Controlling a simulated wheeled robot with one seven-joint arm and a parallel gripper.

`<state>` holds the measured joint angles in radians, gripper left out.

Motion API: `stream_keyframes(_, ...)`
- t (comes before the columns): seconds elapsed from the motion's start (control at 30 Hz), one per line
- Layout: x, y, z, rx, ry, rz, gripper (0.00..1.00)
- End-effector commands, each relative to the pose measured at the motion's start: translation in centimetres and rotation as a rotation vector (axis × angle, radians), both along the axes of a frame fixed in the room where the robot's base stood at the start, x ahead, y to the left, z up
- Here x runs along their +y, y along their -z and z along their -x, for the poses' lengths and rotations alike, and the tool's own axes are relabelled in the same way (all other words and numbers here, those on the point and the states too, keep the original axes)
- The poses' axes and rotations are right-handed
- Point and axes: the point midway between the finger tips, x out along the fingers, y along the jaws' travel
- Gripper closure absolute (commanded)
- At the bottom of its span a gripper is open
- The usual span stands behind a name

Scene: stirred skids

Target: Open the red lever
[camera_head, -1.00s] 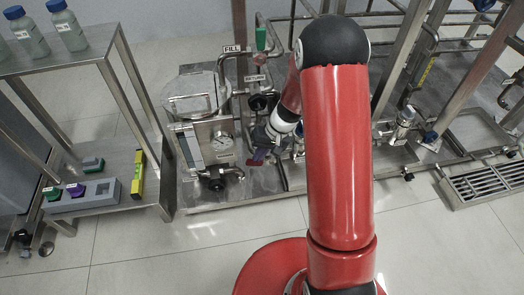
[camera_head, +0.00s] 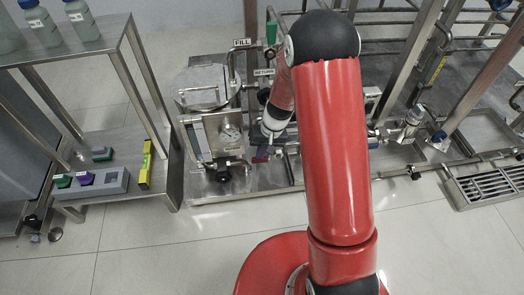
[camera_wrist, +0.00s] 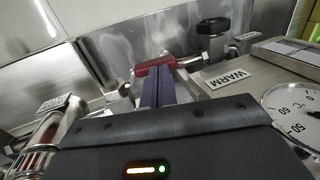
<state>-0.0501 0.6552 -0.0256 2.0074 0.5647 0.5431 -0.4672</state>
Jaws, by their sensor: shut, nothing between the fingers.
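The red lever (camera_wrist: 157,66) shows in the wrist view as a short red bar, lying nearly crosswise just past my fingertips. My gripper (camera_wrist: 159,72) is shut and empty, its two dark purple fingers side by side. The fingertips overlap the lever's lower edge in the picture; I cannot tell if they touch it. A small bit of red (camera_head: 260,160) shows beside the fingers there; the rest is hidden.
A black knob (camera_wrist: 212,27) stands behind and right of the lever. A WARM label (camera_wrist: 228,78) is on the plate at right. In the head view, a steel bench (camera_head: 110,185) with bottles and small boxes stands left. Pipes and frames fill the right; the floor in front is clear.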

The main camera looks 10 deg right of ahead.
Motion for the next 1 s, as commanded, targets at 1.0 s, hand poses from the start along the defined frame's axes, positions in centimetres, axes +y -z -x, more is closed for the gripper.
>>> stream_keyframes(1.0, -1.9, -13.8, -0.5, 0.001, 0.0, 0.0, 1.0)
